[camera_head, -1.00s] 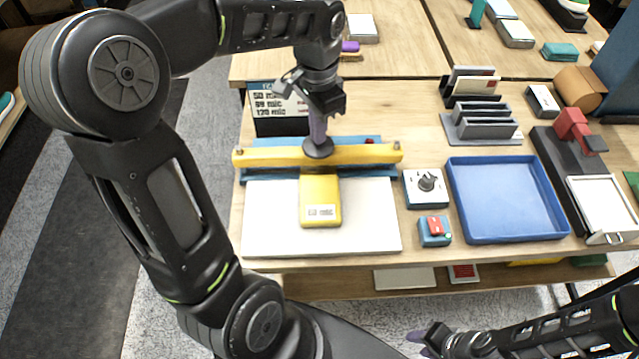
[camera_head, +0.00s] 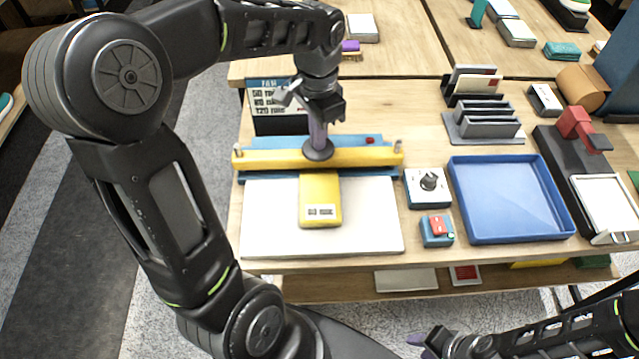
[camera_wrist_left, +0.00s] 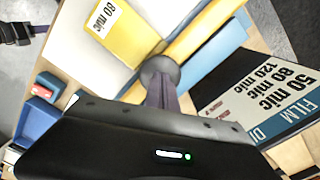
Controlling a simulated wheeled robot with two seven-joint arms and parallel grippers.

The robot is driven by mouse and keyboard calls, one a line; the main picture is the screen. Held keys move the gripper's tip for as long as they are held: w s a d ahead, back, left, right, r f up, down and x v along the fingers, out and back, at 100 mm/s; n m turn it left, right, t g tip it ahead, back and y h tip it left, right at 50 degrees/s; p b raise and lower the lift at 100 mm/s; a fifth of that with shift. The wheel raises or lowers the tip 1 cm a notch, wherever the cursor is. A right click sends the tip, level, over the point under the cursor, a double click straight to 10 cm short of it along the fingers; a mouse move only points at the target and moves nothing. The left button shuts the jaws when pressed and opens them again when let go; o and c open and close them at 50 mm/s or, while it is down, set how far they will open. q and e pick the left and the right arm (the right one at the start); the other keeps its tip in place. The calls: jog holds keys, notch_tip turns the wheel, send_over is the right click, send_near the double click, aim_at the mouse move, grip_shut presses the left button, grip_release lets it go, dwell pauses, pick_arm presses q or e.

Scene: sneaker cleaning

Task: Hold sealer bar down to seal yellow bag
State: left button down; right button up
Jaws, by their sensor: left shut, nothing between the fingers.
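The yellow bag (camera_head: 320,205), labelled 80 mic, lies on the sealer's pale bed (camera_head: 370,220), its far end under the yellow sealer bar (camera_head: 270,160). The bar lies across the blue sealer body (camera_head: 275,142). My left gripper (camera_head: 318,142) is shut and empty, pointing down with its tips on the dark round knob (camera_head: 318,151) of the bar. In the left wrist view the fingers (camera_wrist_left: 160,90) meet at the knob (camera_wrist_left: 160,70), and the bag (camera_wrist_left: 115,30) lies beyond. My right gripper (camera_head: 417,339) is low at the bottom edge, away from the sealer; its opening is unclear.
A dial box (camera_head: 427,187) and a small blue box with a red switch (camera_head: 437,230) stand right of the sealer. Further right are a blue tray (camera_head: 508,200) and a grey rack (camera_head: 482,128). A film sign (camera_head: 275,105) stands behind the sealer.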

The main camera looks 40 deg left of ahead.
pick_arm(q)
jog(key=shift+f+b, duration=0.45)
jog(key=shift+f, duration=0.35)
jog(key=shift+s+d+f, duration=0.1)
jog(key=shift+s+f, duration=0.05)
dwell(1.0)
jog(key=shift+r+p, duration=0.7)
jog(key=shift+r, duration=0.05)
notch_tip(320, 180, up, 7)
jog(key=p, duration=0.5)
jog(key=shift+f, duration=0.15)
